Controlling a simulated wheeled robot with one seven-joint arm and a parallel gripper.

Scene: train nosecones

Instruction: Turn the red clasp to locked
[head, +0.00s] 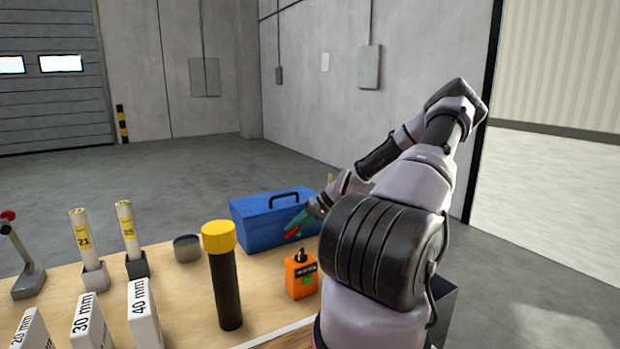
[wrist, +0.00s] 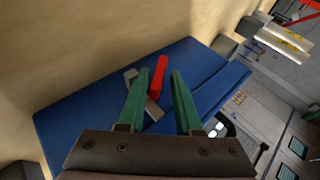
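A blue toolbox (head: 262,226) with a dark handle stands at the back of the table. Its blue face (wrist: 80,115) fills much of the wrist view. The red clasp (wrist: 160,72) sits on that face, beside a grey metal piece (wrist: 151,108) partly hidden by a finger. A bit of the clasp (head: 291,234) also shows in the head view. My gripper (wrist: 160,73) has green fingers that are apart, with the clasp between their tips, closer to the left one. I cannot tell whether they touch it. In the head view my gripper (head: 297,225) is at the toolbox front.
A black tube with a yellow cap (head: 222,270) and a grey can (head: 187,248) are to the left. White labelled blocks (head: 144,316) and upright rolls (head: 83,241) stand further left.

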